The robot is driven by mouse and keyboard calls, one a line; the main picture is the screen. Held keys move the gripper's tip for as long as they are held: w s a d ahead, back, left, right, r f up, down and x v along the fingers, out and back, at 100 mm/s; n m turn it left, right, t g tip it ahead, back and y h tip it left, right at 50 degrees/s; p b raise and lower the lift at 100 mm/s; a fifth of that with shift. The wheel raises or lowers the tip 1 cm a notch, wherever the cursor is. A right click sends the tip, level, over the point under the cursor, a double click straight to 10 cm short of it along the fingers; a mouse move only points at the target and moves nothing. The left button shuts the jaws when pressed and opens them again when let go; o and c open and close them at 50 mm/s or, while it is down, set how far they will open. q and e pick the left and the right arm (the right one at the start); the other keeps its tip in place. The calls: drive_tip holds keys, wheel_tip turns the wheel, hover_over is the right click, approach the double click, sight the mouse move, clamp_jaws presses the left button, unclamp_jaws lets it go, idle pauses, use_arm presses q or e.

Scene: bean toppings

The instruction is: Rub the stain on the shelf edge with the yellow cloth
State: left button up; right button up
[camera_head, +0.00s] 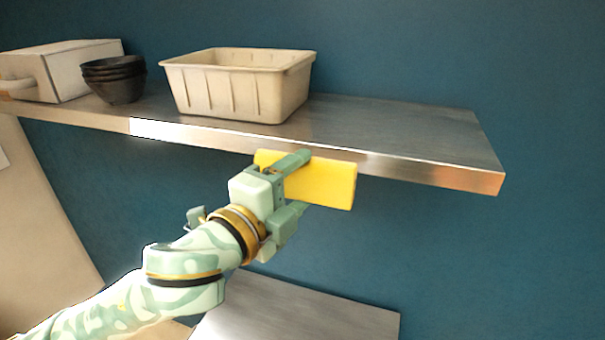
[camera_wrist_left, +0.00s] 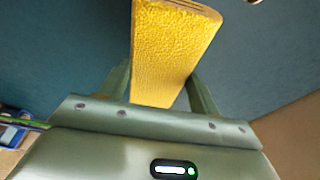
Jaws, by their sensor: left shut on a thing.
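My left gripper (camera_head: 300,182) is shut on the yellow cloth (camera_head: 328,183), which looks like a flat block. The cloth is at the front edge of the metal shelf (camera_head: 420,135), with its top close to the edge; I cannot tell if they touch. In the left wrist view the cloth (camera_wrist_left: 172,50) stands between the two fingers (camera_wrist_left: 160,88). No stain shows clearly on the shelf edge; the cloth and gripper hide part of it. My right gripper is in neither view.
On the shelf stand a beige bin (camera_head: 235,85), a stack of black bowls (camera_head: 115,80) and a white box (camera_head: 75,68). The shelf's right end is bare. A lower metal surface (camera_head: 300,310) lies beneath. A blue wall (camera_head: 430,50) is behind.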

use_arm(q)
drive_tip(key=shift+s, duration=0.15)
drive_tip(key=shift+s+a, duration=0.25)
drive_tip(key=shift+s, duration=0.5)
drive_tip(key=shift+s+a, duration=0.25)
drive_tip(key=shift+s, duration=0.5)
drive_tip(key=shift+w, duration=0.1)
